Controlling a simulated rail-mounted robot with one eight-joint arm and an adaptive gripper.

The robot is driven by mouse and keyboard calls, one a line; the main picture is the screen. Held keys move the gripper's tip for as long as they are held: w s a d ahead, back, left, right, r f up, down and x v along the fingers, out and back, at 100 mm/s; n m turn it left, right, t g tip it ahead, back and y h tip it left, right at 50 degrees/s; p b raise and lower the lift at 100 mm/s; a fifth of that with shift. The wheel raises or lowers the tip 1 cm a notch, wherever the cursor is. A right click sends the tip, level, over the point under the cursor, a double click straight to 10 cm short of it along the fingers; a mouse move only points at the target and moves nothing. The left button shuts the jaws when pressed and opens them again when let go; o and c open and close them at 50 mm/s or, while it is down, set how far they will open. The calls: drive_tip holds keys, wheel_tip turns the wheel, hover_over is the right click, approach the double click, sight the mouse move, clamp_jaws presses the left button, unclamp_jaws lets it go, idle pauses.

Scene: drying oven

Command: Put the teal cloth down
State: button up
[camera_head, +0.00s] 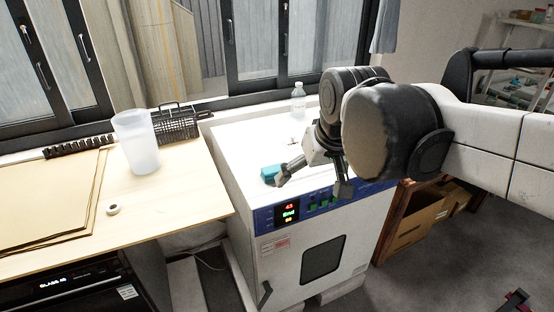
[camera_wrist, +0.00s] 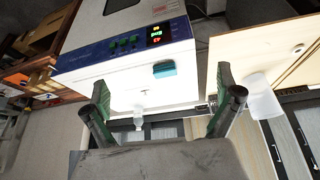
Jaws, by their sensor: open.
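The teal cloth (camera_head: 270,174) is a small folded block lying on the white top of the drying oven (camera_head: 237,146), near its front left part. It also shows in the wrist view (camera_wrist: 164,70), between the finger directions but apart from the fingers. My gripper (camera_head: 313,185) is open and empty, over the front part of the oven top, to the right of the cloth in the head view. Both fingers show spread wide in the wrist view (camera_wrist: 162,82). The exact height of the fingers above the oven top is hard to tell.
A clear bottle (camera_head: 298,100) stands at the back of the oven top. On the left, a wooden table (camera_head: 182,204) holds a frosted cup (camera_head: 136,143), a black wire rack (camera_head: 176,124) and a small white ring (camera_head: 113,210). Cardboard boxes (camera_head: 420,220) sit right of the oven.

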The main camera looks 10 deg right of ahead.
drive_tip(key=s+f+t, duration=0.1)
drive_tip(key=s+f, duration=0.4)
drive_tip(key=s, duration=0.4)
drive_tip(key=shift+s+f+t, duration=0.15)
drive_tip(key=shift+s+t, duration=0.1)
drive_tip(key=shift+t, duration=0.15)
wheel_tip(320, 180, down, 3)
drive_tip(key=b, duration=0.2)
drive_tip(key=shift+b, duration=0.4)
drive_tip(key=c, duration=0.8)
